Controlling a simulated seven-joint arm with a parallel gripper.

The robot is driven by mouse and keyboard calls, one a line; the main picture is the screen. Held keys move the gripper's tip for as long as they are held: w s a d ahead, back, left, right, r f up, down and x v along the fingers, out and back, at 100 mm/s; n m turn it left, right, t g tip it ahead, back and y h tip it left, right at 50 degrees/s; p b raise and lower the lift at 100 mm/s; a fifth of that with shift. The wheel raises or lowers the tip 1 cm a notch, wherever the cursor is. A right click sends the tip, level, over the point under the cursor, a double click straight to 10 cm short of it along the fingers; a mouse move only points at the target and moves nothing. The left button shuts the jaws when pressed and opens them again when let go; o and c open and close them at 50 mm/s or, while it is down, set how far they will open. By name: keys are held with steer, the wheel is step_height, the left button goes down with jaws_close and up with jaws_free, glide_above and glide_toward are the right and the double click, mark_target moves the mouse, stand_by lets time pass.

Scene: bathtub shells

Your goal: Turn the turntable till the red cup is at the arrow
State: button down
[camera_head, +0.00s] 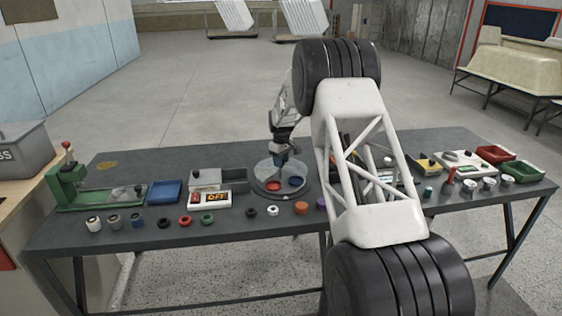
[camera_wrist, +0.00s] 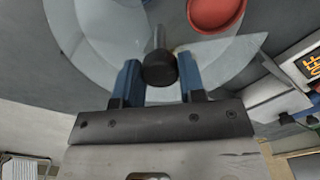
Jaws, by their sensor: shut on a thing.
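The turntable (camera_head: 262,169) is a round pale disc on a dark base near the middle of the table. It fills much of the wrist view (camera_wrist: 98,42). The red cup (camera_head: 272,186) is on its near side; in the wrist view the red cup (camera_wrist: 216,12) is cut by the top edge. A blue cup (camera_head: 296,182) is to its right. My gripper (camera_head: 281,163) is over the disc. In the wrist view its blue fingers (camera_wrist: 160,82) are shut on a black knob (camera_wrist: 159,70) on the turntable. I cannot clearly make out the arrow.
A box with an orange display (camera_head: 217,197) and a grey bin (camera_head: 234,180) stand left of the turntable. Rings and small parts line the front, including a white one (camera_head: 272,210) and an orange one (camera_head: 301,208). My arm hides part of the table right of it.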

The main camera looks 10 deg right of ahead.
steer(key=n, duration=0.6)
steer(key=shift+r+n, duration=0.1)
steer(key=shift+n, duration=0.2)
stand_by(0.4)
steer(key=c, duration=0.7)
jaws_free()
steer(key=shift+r, duration=3.85)
